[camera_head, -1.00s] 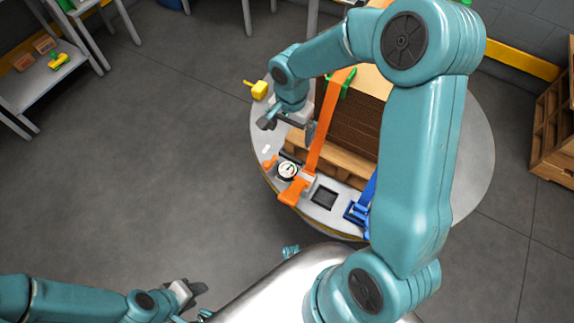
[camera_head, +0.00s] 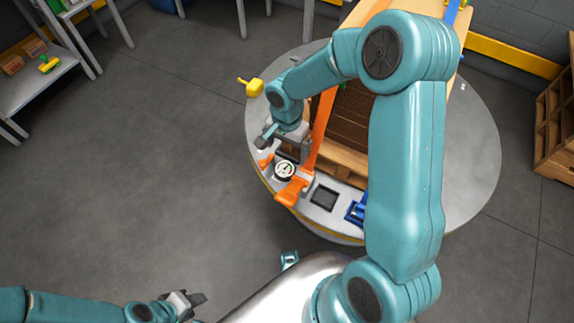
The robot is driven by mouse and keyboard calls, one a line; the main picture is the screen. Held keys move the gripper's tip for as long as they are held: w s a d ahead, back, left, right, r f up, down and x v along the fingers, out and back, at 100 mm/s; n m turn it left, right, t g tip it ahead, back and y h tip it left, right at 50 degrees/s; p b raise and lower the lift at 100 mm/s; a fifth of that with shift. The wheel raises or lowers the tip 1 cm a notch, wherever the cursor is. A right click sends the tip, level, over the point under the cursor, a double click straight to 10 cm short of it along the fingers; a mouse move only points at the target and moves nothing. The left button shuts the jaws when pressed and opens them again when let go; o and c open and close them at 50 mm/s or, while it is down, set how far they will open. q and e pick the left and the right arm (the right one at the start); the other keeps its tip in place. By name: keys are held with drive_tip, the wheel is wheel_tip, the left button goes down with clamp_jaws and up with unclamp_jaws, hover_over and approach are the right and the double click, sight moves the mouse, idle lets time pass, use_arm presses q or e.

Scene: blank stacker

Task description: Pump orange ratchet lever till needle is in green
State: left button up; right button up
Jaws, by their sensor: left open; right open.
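The orange ratchet lever (camera_head: 291,191) sits on the grey round table, at the lower end of an orange strap (camera_head: 321,128) that runs up over a brown stack. A round white gauge (camera_head: 284,170) with a dark rim is just left of the lever; its needle is too small to read against the green. My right gripper (camera_head: 284,143) is open and empty just above the gauge, its fingers pointing down-left, apart from the lever. My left gripper (camera_head: 187,303) is open and empty, low at the left over the floor, far from the table.
The stack stands on a wooden pallet (camera_head: 343,160). A blue ratchet (camera_head: 357,210) and a dark square pad (camera_head: 324,197) are right of the lever. A yellow piece (camera_head: 252,87) is at the table's left edge.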

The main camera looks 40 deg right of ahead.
wheel_tip(320, 180, up, 10)
drive_tip(key=p, duration=0.6)
